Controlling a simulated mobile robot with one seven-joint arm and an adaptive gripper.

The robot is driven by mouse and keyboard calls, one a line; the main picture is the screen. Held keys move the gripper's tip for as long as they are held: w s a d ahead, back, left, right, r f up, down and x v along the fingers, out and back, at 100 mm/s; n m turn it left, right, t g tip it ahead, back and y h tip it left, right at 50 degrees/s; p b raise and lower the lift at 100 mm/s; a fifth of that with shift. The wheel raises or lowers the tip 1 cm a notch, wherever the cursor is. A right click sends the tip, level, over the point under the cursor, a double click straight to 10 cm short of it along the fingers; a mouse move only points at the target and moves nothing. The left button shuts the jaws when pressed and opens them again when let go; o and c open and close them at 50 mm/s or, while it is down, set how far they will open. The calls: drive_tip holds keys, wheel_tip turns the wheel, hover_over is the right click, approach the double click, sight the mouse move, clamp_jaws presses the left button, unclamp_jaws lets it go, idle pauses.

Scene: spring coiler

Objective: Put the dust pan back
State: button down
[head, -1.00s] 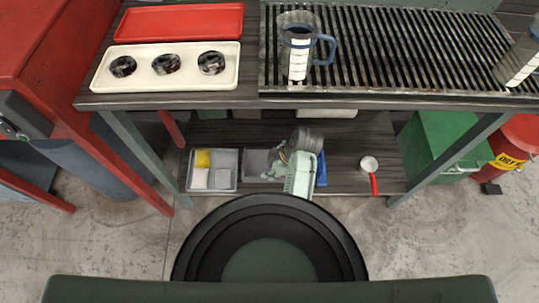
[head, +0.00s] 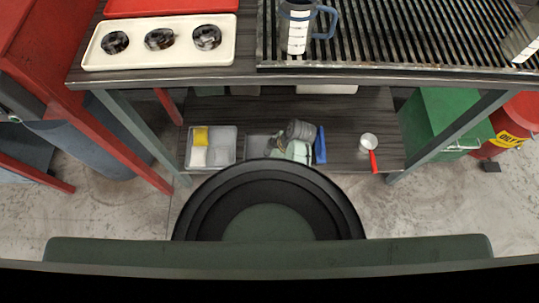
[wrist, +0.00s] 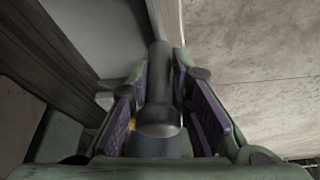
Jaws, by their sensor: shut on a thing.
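In the wrist view my gripper (wrist: 164,105) is shut on a dark, rounded handle (wrist: 158,85) lying between its purple-padded fingers. This looks like the dust pan's handle. A pale grey surface (wrist: 95,30) shows beyond it at upper left; I cannot tell whether it is the pan. In the head view, my gripper is low at the front edge of the lower shelf (head: 345,150), largely hidden by my arm and my black round base. A grey shape (head: 260,145) shows beside my arm on the left, partly hidden.
On the lower shelf, a divided grey bin (head: 212,160) with a yellow item stands left. A blue item (head: 320,145) and a white, red-handled scoop (head: 369,146) lie right. Table legs flank the shelf. A green bin (head: 450,125) and red oily-waste can (head: 515,125) stand right.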

drive_tip(key=shift+f, duration=0.1)
drive_tip(key=c, duration=1.5)
unclamp_jaws()
drive_tip(key=shift+o, duration=0.2)
drive_tip(key=v, duration=1.2)
drive_tip(key=shift+d+p, duration=0.15)
drive_tip(key=shift+p, duration=0.15)
